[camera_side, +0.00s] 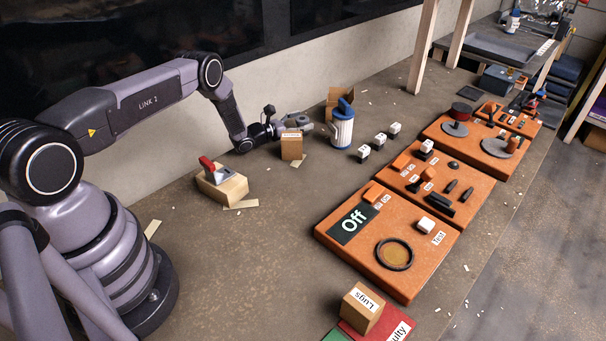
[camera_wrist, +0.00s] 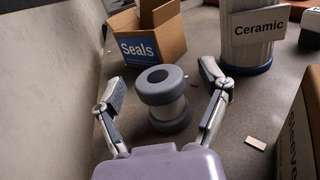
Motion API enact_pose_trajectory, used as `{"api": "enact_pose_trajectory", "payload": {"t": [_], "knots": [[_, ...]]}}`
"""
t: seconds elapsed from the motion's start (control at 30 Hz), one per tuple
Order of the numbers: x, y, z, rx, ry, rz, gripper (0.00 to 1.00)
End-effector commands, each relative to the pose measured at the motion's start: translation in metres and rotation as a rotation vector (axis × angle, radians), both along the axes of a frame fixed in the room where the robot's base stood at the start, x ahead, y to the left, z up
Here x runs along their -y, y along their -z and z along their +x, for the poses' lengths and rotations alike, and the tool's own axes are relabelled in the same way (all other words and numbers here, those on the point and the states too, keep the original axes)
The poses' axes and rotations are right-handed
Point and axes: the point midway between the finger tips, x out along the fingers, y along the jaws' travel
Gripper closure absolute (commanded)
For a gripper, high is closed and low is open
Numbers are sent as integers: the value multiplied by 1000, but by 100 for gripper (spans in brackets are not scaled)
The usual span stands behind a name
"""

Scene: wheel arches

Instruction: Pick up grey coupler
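The grey coupler (camera_wrist: 161,108), a spool shape with dark grey ends, a paler middle and a hole in its top, stands upright on the bench in the wrist view. My gripper (camera_wrist: 163,82) is open, with one finger to the left of the coupler and one to the right. Gaps show between the coupler and both fingers. In the side view my gripper (camera_side: 307,126) is low over the bench behind a small cardboard box, and the coupler is hard to tell apart from the fingers there.
An open Seals box (camera_wrist: 148,45) stands behind the coupler. A Ceramic canister (camera_wrist: 250,50) with a blue base stands just beyond the right finger. A cardboard box (camera_wrist: 300,125) stands close at right. Orange trays (camera_side: 385,275) with parts lie farther right in the side view.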

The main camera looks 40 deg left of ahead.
Motion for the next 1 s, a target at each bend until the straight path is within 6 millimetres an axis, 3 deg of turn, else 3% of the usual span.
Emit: {"api": "enact_pose_trajectory", "payload": {"t": [0.07,0.43,0.77,1.0], "knots": [[0,0,0,0,0,0,34],[0,0,0,1,0,1,82],[0,-5,0,2,0,0,82],[0,-37,-2,1,0,1,82]]}}
